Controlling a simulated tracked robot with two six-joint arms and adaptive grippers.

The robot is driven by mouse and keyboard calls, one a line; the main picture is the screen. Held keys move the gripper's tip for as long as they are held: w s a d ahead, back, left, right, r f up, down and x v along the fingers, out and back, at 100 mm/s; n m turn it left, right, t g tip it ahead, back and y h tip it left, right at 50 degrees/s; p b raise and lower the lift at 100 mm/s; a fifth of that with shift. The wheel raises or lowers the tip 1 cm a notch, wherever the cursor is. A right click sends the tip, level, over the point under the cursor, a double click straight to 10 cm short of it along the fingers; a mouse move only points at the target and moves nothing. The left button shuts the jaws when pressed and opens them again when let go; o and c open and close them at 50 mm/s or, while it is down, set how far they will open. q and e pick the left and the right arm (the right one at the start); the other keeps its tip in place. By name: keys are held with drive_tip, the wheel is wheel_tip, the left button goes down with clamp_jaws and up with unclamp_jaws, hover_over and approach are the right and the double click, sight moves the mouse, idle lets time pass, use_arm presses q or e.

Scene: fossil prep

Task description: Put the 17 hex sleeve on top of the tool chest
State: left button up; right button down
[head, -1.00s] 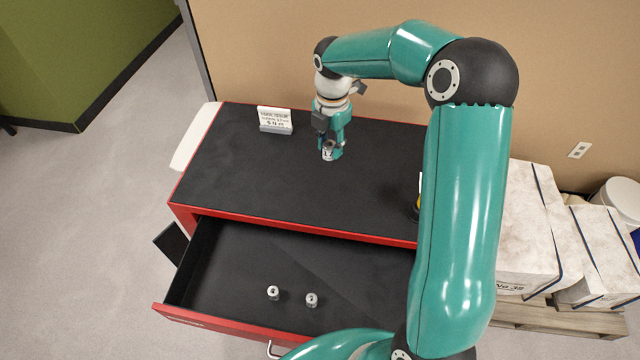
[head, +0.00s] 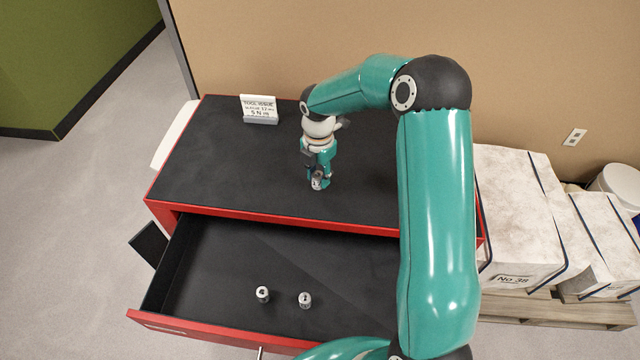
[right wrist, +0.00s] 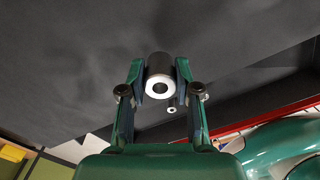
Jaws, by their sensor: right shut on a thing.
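My right gripper (head: 317,175) is shut on a small metallic sleeve (head: 316,184) with a dark mark on its side. It holds the sleeve upright at the black top of the red tool chest (head: 230,165), toward the front edge; I cannot tell whether the sleeve touches the surface. In the right wrist view the sleeve (right wrist: 160,76) sits between both fingers, its pale ring end and dark hole facing the camera. Two similar sleeves, one on the left (head: 262,294) and one on the right (head: 305,300), stand in the open drawer (head: 220,270). My left gripper is not in view.
A small sign (head: 259,108) reading "TOOL ISSUE" stands at the back left of the chest top. White wrapped blocks (head: 515,215) lie on a pallet to the right.

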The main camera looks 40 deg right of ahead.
sight(318, 177)
wheel_tip(318, 177, down, 3)
drive_tip(key=shift+r+b, duration=0.15)
drive_tip(key=shift+b, duration=0.35)
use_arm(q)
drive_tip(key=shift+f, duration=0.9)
use_arm(e)
drive_tip(key=shift+r, duration=0.15)
drive_tip(key=c, duration=0.8)
unclamp_jaws()
use_arm(q)
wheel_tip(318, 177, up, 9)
drive_tip(key=p, duration=0.9)
use_arm(e)
wheel_tip(318, 177, up, 12)
drive_tip(key=shift+r, duration=0.1)
